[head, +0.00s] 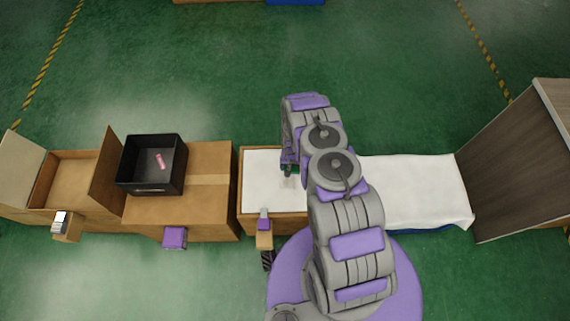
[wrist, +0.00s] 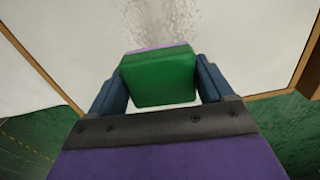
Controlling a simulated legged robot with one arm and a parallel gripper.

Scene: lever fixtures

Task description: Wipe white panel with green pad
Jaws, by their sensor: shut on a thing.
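The white panel (head: 262,165) lies flat in a brown wooden frame near the middle of the head view. It also fills much of the wrist view (wrist: 65,45), where a patch of grey-brown specks (wrist: 175,20) marks it just beyond the pad. The green pad (wrist: 158,78) sits between the two blue fingers of my gripper (wrist: 160,88), which is shut on it. A thin purple edge shows along the pad's far side. In the head view my arm hides much of the gripper and the panel's right part. Whether the pad touches the panel I cannot tell.
A black bin (head: 140,180) with a small pink item (head: 160,161) stands on a closed cardboard box (head: 210,207) to the left. An open box (head: 72,180) is further left. A white-covered surface (head: 420,190) and a tall wood-grain board (head: 520,165) are at right.

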